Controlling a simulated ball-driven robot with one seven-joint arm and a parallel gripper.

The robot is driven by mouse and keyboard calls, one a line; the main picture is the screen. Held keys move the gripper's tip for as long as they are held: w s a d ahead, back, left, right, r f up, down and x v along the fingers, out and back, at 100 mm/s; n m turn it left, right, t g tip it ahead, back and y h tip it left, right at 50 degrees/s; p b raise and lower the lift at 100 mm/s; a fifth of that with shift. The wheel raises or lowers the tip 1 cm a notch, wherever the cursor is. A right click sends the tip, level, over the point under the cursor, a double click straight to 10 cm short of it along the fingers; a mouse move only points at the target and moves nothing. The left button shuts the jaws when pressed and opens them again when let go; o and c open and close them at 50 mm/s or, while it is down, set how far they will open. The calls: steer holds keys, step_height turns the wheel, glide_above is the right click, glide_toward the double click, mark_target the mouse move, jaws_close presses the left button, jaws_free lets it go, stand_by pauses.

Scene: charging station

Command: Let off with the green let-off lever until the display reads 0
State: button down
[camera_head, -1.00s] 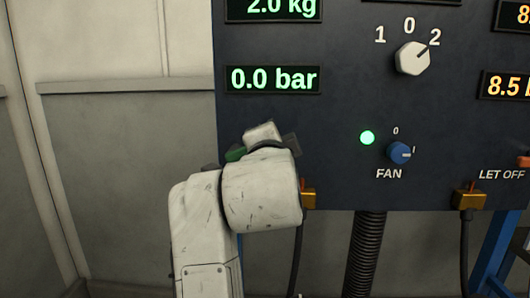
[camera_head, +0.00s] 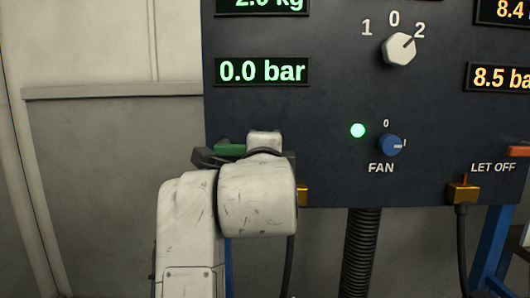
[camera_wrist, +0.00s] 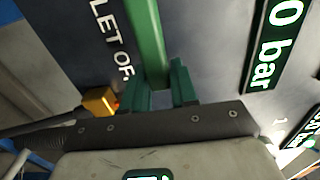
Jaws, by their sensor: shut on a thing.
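The green let-off lever (camera_head: 231,149) sticks out at the lower left of the dark panel and lies about level in the head view. Its long green bar (camera_wrist: 147,40) also shows in the wrist view, under the words LET OFF. My gripper (camera_wrist: 160,84) is shut on the lever, with a finger on each side of it. In the head view my white wrist hides part of the lever and its mount. The display (camera_head: 263,71) above it reads 0.0 bar in green.
A white selector knob (camera_head: 399,49) points to 2. Another display (camera_head: 500,77) reads 8.5 in orange. An orange lever (camera_head: 519,151) and a brass fitting (camera_head: 463,193) are at right.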

steer(key=shift+f, duration=0.15)
steer(key=c, duration=1)
jaws_free()
steer(key=shift+o, duration=0.2)
steer(key=s, duration=1.1)
steer(key=shift+a, duration=0.15)
steer(key=shift+w, duration=0.1)
